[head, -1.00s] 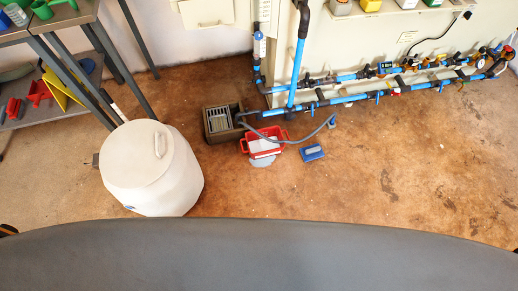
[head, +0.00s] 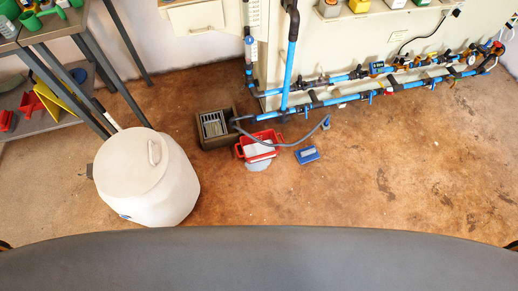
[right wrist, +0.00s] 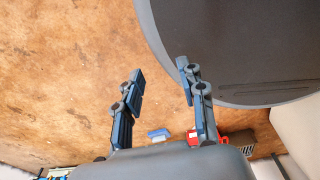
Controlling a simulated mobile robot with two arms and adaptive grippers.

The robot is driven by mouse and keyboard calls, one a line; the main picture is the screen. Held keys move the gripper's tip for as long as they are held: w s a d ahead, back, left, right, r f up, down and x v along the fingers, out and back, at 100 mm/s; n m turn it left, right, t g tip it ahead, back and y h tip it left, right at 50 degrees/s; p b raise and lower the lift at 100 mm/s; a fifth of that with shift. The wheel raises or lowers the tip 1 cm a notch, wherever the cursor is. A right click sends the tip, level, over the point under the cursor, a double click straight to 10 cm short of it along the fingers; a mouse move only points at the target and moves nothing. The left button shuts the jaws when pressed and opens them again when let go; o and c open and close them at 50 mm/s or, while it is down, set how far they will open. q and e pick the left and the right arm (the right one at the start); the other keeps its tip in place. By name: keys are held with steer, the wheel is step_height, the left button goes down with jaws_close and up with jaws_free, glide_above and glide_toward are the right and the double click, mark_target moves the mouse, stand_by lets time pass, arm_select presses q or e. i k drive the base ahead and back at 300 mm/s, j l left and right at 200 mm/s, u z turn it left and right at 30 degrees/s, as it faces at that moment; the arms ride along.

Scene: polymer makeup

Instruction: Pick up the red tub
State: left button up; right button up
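The red tub (head: 248,150) stands on the brown floor near the wall in the head view, with something white inside and a grey hose running over it. A sliver of the tub (right wrist: 191,136) also shows in the right wrist view, partly hidden behind a finger. My right gripper (right wrist: 160,78) is open and empty, with its two fingers well apart, and the tub lies far beyond it. My left gripper is not visible in the head view.
A large white barrel (head: 128,170) stands left of the tub. A drain box (head: 205,140) sits just behind it and a blue block (head: 306,155) to its right. Blue pipes (head: 350,98) run along the wall. The floor at right (head: 400,190) is clear.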

mark_target(254, 152)
steer(key=k+j+u, duration=0.1)
steer(key=u, duration=0.65)
steer(key=i+l+u, duration=0.1)
steer(key=l+u, duration=1.3)
steer(key=k+l+u, duration=0.15)
steer(key=l+u, duration=0.35)
